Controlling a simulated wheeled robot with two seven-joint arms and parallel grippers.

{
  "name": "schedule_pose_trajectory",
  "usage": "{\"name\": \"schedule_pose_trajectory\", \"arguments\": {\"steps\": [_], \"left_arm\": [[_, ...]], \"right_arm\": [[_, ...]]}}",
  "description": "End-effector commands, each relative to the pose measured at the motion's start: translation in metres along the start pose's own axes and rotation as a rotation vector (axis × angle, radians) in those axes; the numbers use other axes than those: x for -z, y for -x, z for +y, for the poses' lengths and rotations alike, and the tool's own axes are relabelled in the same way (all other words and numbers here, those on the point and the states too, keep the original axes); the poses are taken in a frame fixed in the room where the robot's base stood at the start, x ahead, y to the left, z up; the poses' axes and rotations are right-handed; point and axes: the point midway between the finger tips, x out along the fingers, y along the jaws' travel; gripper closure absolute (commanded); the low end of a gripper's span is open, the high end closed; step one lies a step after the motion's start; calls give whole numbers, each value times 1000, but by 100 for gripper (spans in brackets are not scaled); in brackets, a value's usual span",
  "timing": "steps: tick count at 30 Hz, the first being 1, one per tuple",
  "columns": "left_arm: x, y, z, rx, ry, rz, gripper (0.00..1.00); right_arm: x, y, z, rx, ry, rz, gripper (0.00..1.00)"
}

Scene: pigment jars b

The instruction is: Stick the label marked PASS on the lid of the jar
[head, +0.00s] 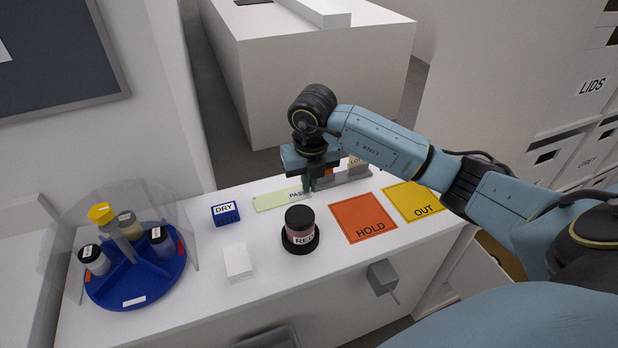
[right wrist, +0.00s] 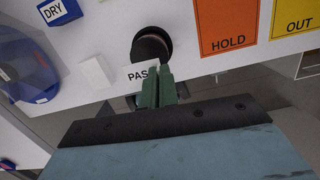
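The jar (head: 301,238), marked RED, has a black lid (head: 299,214) and stands on a dark round base on the table. The jar also shows in the right wrist view (right wrist: 151,46). My right gripper (head: 308,187) is shut on the white PASS label (right wrist: 138,74), pinching its edge between green fingertips (right wrist: 159,84). The label sticks out to the left of the fingers, with its last letter covered. In the head view the label (head: 296,195) overlaps a pale green strip (head: 270,201). It is held in the air, apart from the lid. My left gripper is out of view.
A blue carousel (head: 135,287) with jars and a clear shield stands at left. A blue DRY box (head: 225,213) and a white block (head: 238,262) lie left of the jar. Orange HOLD (head: 362,218) and yellow OUT (head: 413,202) mats lie right. A grey holder (head: 345,178) stands behind.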

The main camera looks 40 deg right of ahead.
Motion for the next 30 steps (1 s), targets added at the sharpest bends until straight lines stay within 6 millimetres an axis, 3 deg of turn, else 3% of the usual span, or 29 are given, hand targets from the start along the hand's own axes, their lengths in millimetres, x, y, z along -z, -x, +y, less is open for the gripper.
{"name": "schedule_pose_trajectory", "arguments": {"steps": [14, 30], "left_arm": [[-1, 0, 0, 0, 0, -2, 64], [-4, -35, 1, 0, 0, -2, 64]], "right_arm": [[-1, 0, 0, 11, -4, -5, 100], [5, -46, 0, 9, -4, -3, 100]]}}
